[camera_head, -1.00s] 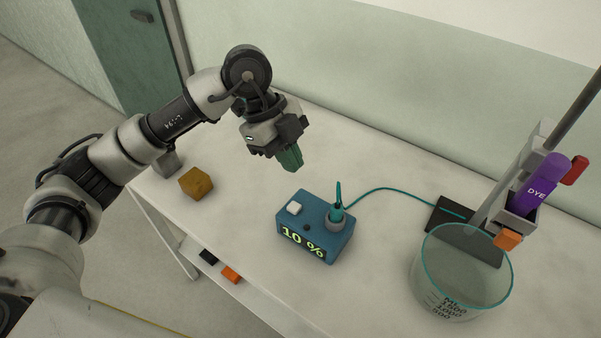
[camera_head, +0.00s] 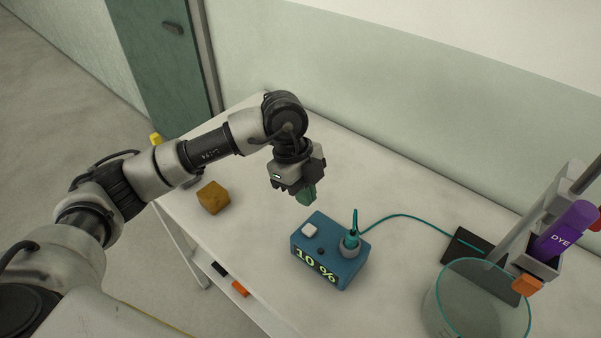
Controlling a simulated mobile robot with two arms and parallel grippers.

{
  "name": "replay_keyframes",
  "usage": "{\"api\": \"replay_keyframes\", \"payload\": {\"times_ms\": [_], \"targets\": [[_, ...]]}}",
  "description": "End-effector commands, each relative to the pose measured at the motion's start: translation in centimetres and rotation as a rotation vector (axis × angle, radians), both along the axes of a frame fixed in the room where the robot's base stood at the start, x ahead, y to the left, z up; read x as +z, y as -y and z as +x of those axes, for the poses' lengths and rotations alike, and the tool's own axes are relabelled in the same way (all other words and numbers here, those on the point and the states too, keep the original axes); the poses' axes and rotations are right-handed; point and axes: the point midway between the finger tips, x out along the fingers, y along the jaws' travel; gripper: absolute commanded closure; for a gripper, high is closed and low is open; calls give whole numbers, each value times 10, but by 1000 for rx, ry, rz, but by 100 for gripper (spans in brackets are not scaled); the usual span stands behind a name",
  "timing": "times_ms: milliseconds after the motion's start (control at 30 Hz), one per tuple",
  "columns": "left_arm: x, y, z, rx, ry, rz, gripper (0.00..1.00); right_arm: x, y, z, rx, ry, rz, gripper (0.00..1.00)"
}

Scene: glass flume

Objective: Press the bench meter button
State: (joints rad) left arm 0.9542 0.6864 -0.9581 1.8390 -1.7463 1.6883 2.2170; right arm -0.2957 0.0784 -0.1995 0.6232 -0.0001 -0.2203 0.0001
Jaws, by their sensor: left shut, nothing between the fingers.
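The bench meter is a blue box (camera_head: 345,270) on the white table, with "10 %" glowing on its front face. A small dark knob and a grey socket holding a teal probe (camera_head: 354,232) are also on top. My left gripper (camera_head: 309,198) is shut and empty, pointing down above the table, just behind the meter's button and apart from it. My right gripper is not in view.
A brown cube (camera_head: 213,197) sits left of the meter. A teal cable (camera_head: 410,217) runs right to a dark stand base (camera_head: 466,246). A glass beaker (camera_head: 477,310) and a holder with a purple dye bottle (camera_head: 566,229) are at the right. The table between meter and wall is clear.

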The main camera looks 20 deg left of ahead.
Motion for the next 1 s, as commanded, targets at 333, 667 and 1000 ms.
{"api": "replay_keyframes", "payload": {"times_ms": [333,667,1000], "targets": [[-60,10,-4,0,-3,0,100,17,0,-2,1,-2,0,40],[-75,10,-4,-1,0,0,100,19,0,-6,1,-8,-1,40],[-90,10,-4,0,-1,-1,100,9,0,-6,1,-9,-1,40]]}}
